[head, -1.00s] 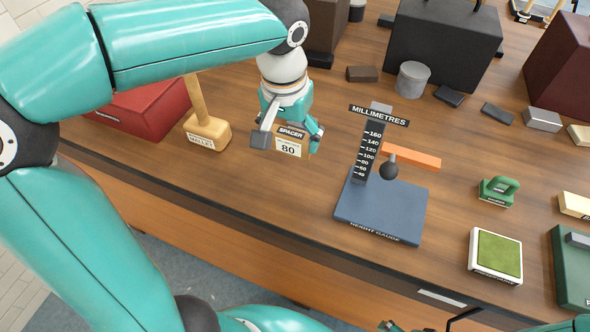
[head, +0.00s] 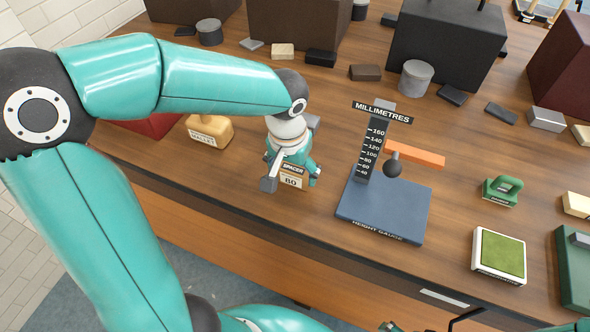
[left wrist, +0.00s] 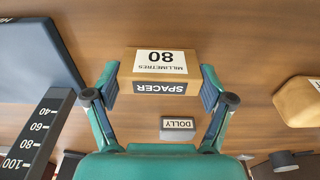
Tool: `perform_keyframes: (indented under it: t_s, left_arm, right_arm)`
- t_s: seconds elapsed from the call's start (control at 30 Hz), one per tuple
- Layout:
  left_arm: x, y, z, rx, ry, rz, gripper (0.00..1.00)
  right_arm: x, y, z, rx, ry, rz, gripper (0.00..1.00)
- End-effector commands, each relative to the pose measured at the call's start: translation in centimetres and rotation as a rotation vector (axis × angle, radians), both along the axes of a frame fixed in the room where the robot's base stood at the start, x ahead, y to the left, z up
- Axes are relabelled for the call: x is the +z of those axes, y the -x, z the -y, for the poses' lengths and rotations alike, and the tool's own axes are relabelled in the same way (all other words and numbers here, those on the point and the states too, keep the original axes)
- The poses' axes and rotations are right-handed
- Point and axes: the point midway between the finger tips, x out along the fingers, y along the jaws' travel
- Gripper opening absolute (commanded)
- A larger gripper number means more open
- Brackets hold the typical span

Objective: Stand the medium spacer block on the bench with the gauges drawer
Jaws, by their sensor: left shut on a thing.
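The spacer block (head: 292,181), tan with a white label reading 80, is held in my left gripper (head: 290,179). In the left wrist view the fingers (left wrist: 160,88) are shut on both sides of the block (left wrist: 160,70), and its SPACER label faces the camera. The block is low over the bench (head: 250,205), left of the height gauge; I cannot tell whether its underside touches the wood. The bench front below has a pale label plate (head: 443,298) and a dark handle; its wording is unreadable. A small dark part at the bottom edge may be my right gripper.
The blue height gauge (head: 385,212) with its orange arm stands just right of the block. A mallet (head: 209,131) is to the left. Behind are a grey cylinder (head: 415,78) and dark blocks. A green pad (head: 498,254) is at right. Bare wood lies around the held block.

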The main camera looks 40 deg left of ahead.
Motion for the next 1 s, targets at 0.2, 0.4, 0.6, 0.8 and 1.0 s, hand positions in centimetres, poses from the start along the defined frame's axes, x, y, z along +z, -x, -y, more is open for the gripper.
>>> perform_keyframes:
  t_s: [0.2, 0.4, 0.6, 0.8, 1.0]
  left_arm:
    - [-0.2, 0.0, 0.0, 0.0, 0.0, 0.0, 0.9]
    - [-0.2, 0.0, 0.0, 0.0, 0.0, 0.0, 1.0]
    - [-0.1, 0.0, 0.0, 0.0, 0.0, 0.0, 1.0]
    - [1.2, 0.0, 0.1, 0.0, 0.0, 0.004, 1.0]
    - [4.9, 0.4, 0.2, -0.001, 0.0, 0.006, 1.0]
  right_arm:
    - [-0.2, 0.0, 0.0, 0.0, 0.0, 0.0, 1.0]
    - [-0.2, 0.0, 0.0, 0.0, 0.0, 0.0, 1.0]
    - [-0.1, 0.0, 0.0, 0.0, 0.0, 0.0, 1.0]
    - [0.1, 0.0, 0.0, 0.0, 0.0, 0.0, 1.0]
    - [0.3, 0.0, 0.0, 0.0, 0.0, 0.0, 1.0]
